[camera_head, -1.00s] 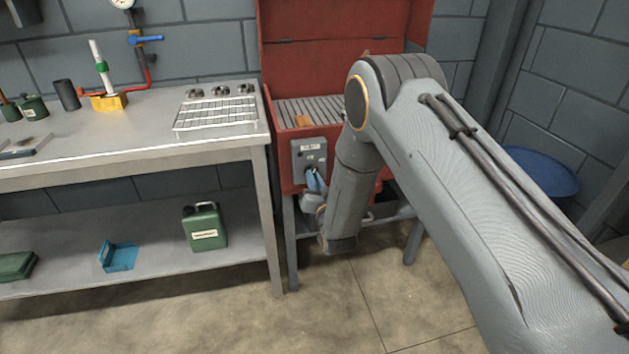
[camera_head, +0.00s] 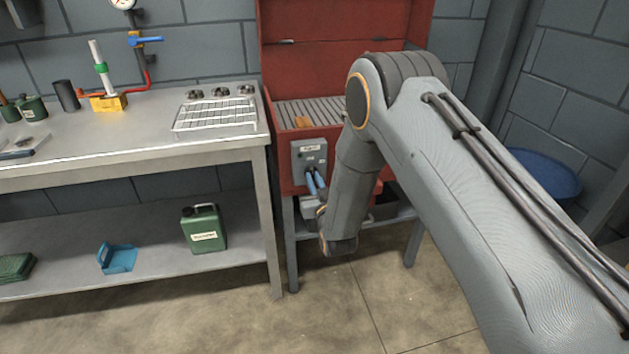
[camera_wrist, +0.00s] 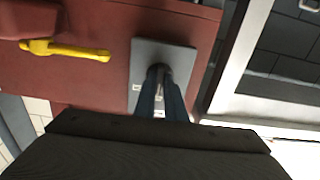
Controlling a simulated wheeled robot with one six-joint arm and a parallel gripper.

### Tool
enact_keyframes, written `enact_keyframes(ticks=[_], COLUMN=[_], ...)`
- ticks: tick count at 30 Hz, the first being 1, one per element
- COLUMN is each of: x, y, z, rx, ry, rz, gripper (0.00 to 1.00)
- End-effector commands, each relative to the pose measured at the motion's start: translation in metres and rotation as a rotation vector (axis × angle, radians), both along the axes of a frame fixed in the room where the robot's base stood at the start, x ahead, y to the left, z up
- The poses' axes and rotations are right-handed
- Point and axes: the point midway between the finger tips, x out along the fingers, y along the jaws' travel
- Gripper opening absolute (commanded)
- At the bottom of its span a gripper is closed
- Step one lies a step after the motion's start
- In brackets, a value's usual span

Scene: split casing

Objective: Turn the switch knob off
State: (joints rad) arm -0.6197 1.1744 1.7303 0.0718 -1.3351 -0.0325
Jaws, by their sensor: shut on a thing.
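The switch box is a grey plate (camera_head: 310,153) on the front of the red cabinet, with a small label at its top. It also shows in the wrist view (camera_wrist: 178,55). The switch knob (camera_wrist: 159,72) is a dark round part on this plate, mostly hidden by my fingers. My gripper (camera_head: 315,180) has blue fingers reaching up to the lower part of the plate. In the wrist view my gripper (camera_wrist: 162,85) is shut on the knob. The knob's exact angle is hard to make out.
The red cabinet (camera_head: 330,60) has an open lid and a slatted top. A metal workbench (camera_head: 110,150) stands close on the left, with a wire rack (camera_head: 215,115). A yellow handle (camera_wrist: 65,50) sits on the red face beside the plate.

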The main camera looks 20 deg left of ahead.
Motion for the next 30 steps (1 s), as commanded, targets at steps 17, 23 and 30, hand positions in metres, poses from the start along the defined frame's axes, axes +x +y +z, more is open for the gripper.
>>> enact_keyframes(ticks=[17, 23, 30], x=[-0.001, -0.017, -0.049], y=[0.000, -0.010, -0.031], z=[-0.001, -0.002, -0.002], rx=[-0.001, -0.002, -0.002], ry=[0.001, 0.003, 0.003], rz=[0.001, 0.000, 0.000], gripper=[0.29, 0.29, 0.29])
